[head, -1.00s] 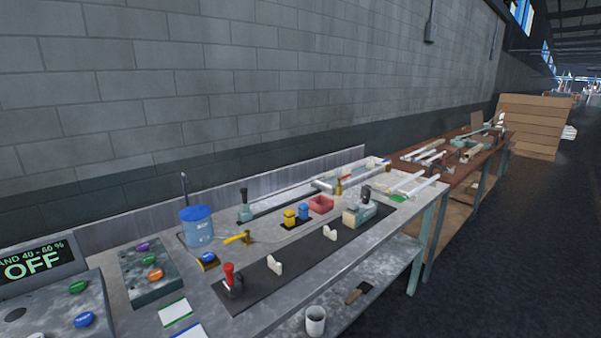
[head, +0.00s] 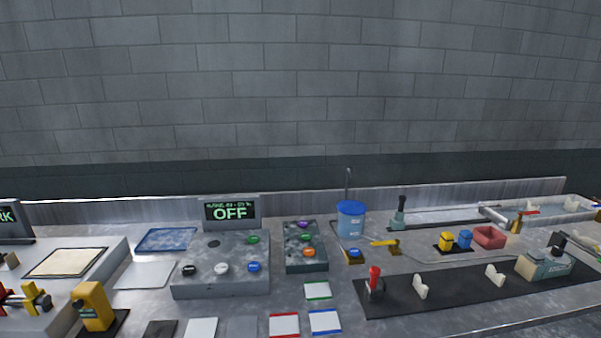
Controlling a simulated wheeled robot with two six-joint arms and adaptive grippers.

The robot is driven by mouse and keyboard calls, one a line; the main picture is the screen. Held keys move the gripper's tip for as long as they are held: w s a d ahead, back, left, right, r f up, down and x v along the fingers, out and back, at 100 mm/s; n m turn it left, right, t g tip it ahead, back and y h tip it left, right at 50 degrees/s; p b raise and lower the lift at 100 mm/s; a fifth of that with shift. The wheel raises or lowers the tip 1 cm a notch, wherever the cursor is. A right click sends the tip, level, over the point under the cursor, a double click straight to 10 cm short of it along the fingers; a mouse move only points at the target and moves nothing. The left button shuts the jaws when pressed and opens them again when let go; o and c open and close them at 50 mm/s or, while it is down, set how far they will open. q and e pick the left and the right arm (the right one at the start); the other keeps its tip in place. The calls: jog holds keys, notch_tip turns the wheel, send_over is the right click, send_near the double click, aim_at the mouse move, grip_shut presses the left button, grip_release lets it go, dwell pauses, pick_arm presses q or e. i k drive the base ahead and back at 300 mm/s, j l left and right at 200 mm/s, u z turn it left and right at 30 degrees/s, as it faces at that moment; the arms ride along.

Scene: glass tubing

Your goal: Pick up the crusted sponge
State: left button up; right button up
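I cannot pick out the crusted sponge for certain in the head view. A small beige block (head: 514,241) sits just right of a red open tray (head: 489,236) on the right part of the bench. A flat beige pad (head: 66,262) lies on a grey block at the far left. Either is too small or too plain to show a crust. Neither of my grippers is in view.
The metal bench (head: 420,262) runs across the view before a grey block wall. A control box (head: 221,280) has an OFF display (head: 230,212). A blue-lidded tub (head: 351,218), yellow (head: 446,240) and blue (head: 465,239) items, and a black mat (head: 450,288) lie right.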

aim_at(536, 257)
jog(key=z, duration=1.6)
jog(key=i+u, duration=0.1)
jog(key=u, duration=0.6)
jog(key=i+l+u, duration=0.45)
jog(key=l, duration=0.25)
jog(key=l+u, duration=0.25)
jog(key=l, duration=0.15)
jog(key=i+l+u, duration=0.2)
jog(key=l, duration=0.25)
jog(key=i+l, duration=0.1)
jog(key=l, duration=0.25)
